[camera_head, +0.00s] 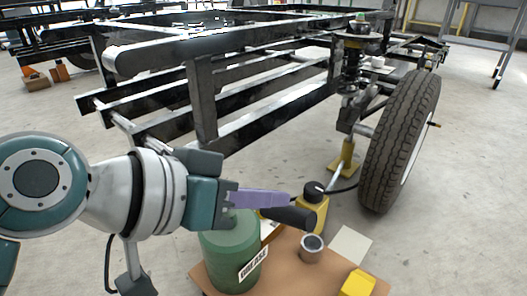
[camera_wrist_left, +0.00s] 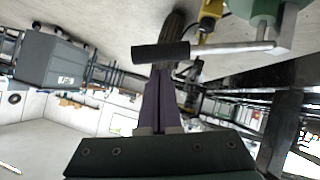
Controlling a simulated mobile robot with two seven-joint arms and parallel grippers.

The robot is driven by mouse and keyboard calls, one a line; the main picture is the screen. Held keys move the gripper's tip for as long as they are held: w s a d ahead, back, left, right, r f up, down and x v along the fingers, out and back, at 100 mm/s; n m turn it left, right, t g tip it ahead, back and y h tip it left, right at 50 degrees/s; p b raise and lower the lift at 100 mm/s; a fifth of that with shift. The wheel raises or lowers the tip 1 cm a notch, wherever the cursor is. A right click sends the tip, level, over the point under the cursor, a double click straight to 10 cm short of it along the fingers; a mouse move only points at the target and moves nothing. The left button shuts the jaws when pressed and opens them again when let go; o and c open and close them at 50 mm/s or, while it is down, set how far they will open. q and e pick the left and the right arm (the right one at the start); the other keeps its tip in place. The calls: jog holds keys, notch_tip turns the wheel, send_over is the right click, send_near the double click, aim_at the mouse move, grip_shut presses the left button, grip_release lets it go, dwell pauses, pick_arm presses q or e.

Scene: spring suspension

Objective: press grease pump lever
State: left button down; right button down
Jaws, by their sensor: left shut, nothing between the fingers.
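The grease pump is a green cylinder (camera_head: 230,255) labelled "GREASE" on a brown board at bottom centre. Its lever has a black grip (camera_head: 290,216) that points to the right in the head view. In the left wrist view, the black grip (camera_wrist_left: 160,53) sits on a silver rod (camera_wrist_left: 228,47) leading to the green pump (camera_wrist_left: 272,10). My left gripper (camera_head: 286,198) has purple fingers, shut and empty. The fingertips (camera_wrist_left: 163,72) are right at the grip; I cannot tell whether they touch it. Part of the pump's top is hidden by my gripper. My right gripper is not in view.
On the brown board (camera_head: 285,278) stand a yellow bottle (camera_head: 316,212) with a black cap, a grey cup (camera_head: 311,250) and a yellow block (camera_head: 357,284). A tyre (camera_head: 400,140), a yellow stand (camera_head: 344,160) and a dark steel frame (camera_head: 204,105) lie beyond. Open floor is at right.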

pick_arm(q)
jog(key=shift+d+f, duration=0.1)
jog(key=shift+f, duration=0.2)
jog(key=shift+s, duration=0.1)
